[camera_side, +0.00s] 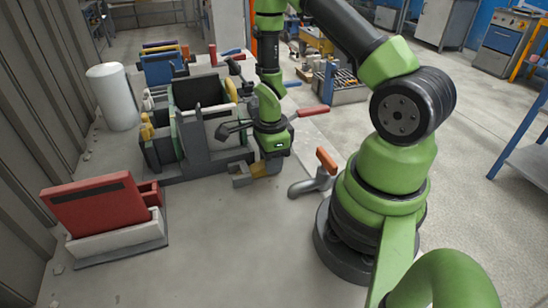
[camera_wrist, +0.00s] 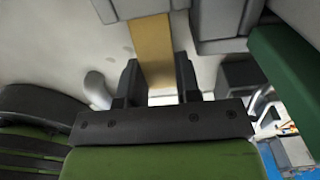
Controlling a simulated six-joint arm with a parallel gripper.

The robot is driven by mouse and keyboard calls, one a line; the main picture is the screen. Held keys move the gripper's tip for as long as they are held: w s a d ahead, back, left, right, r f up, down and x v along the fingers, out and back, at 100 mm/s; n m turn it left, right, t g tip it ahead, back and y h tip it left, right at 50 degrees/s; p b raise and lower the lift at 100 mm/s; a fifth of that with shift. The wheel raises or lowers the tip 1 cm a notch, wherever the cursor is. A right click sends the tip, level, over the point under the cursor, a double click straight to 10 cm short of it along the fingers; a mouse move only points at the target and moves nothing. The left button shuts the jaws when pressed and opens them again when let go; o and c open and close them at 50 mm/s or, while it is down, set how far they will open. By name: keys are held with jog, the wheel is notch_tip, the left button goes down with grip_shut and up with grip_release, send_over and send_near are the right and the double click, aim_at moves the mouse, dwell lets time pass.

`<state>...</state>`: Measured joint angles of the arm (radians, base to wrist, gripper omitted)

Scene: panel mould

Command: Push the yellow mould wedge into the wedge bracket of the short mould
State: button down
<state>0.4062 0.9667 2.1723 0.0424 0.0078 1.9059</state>
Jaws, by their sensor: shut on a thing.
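The yellow mould wedge (camera_side: 264,169) lies low beside the mould, and in the wrist view the yellow wedge (camera_wrist: 152,50) runs up from between my fingers. My gripper (camera_side: 272,158) is shut on the wedge's near end; in the wrist view the dark fingers of my gripper (camera_wrist: 158,78) stand on both sides of it. The grey wedge bracket (camera_side: 241,181) is at the wedge's far end; in the wrist view the bracket (camera_wrist: 106,10) shows at the top edge. The wedge's tip meets the bracket, but how deep it sits cannot be told. The short mould (camera_side: 205,158) stands just behind.
A red panel on a white block (camera_side: 105,235) stands at the front left. A grey clamp with an orange handle (camera_side: 315,178) is right of my gripper. A white cylinder (camera_side: 112,97) stands at the back left. The floor in front is clear.

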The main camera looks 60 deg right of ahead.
jog(key=c, duration=0.7)
grip_release()
jog(key=shift+c, duration=0.2)
jog(key=a+r+n+t, duration=0.25)
jog(key=r+n, duration=0.25)
jog(key=r, duration=0.6)
jog(key=a+r+n+t, duration=0.1)
jog(key=a+r+n, duration=0.25)
jog(key=r, duration=0.75)
jog(key=s+a+r+n+t+y, duration=0.1)
jog(key=s+a+r+n+t, duration=0.1)
jog(key=n, duration=0.5)
jog(key=s+a+r+n+t+y, duration=0.1)
jog(key=s+a+r+n, duration=0.3)
jog(key=s+r+n, duration=0.2)
jog(key=shift+s+a+r+n+t, duration=0.15)
jog(key=shift+s+a+n+t, duration=0.2)
jog(key=shift+n, duration=0.3)
